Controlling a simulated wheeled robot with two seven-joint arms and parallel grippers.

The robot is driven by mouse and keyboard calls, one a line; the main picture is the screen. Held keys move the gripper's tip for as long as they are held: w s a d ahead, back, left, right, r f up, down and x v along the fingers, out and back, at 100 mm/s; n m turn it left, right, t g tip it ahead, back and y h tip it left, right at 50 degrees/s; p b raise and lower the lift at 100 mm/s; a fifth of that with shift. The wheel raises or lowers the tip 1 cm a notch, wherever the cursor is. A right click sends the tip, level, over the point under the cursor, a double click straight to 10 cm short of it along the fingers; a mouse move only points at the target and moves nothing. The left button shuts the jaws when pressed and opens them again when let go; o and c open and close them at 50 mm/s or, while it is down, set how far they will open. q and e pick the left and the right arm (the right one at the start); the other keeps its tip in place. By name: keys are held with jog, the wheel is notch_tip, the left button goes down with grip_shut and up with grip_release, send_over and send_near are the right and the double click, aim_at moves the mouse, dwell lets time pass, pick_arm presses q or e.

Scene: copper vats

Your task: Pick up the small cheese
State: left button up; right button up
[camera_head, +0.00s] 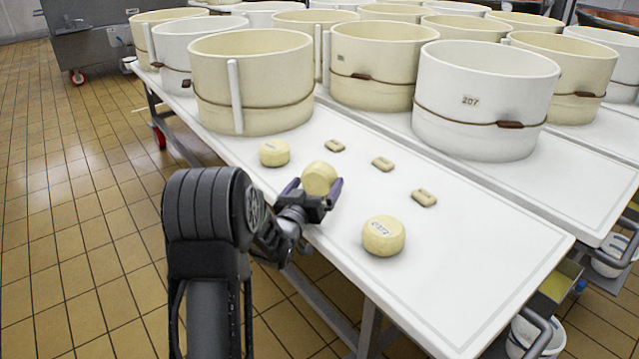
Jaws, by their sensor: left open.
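Three small pale-yellow round cheeses stand near the front edge of the white table (470,290). The middle cheese (319,177) is between the spread purple-tipped fingers of my left gripper (314,188). One finger is on each side of it; I cannot tell whether they touch it. The lower front of this cheese is partly hidden by the gripper. Another cheese (274,153) sits to the left and farther back. A third cheese (383,236), with dark marking on top, sits to the right and nearer. My right gripper is not in view.
Small beige blocks (382,163) lie in a row behind the cheeses. Large cream and white hoops (255,85), one marked 207 (485,100), fill the table behind. The table's right front is clear. Buckets (535,335) stand below at the right.

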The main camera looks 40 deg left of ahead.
pick_arm(q)
jog(key=shift+w, duration=0.15)
jog(key=shift+c, duration=0.2)
dwell(0.3)
jog(key=shift+r, duration=0.1)
jog(key=c, duration=1.9)
notch_tip(320, 180, up, 10)
jog(key=p, duration=0.4)
jog(key=s+d+m+h, duration=0.1)
jog(key=d+m+h, duration=0.1)
jog(key=d, duration=0.7)
jog(key=s+d+f+m+h, duration=0.1)
jog(key=d+h, duration=0.3)
jog(key=d, duration=0.6)
jog(key=s+d+f+m+h, duration=0.1)
jog(key=s+d+m+h, duration=0.1)
jog(key=d, duration=0.8)
jog(key=shift+s+f+m+h, duration=0.1)
jog(key=shift+s+m+h, duration=0.25)
jog(key=shift+m+h, duration=0.45)
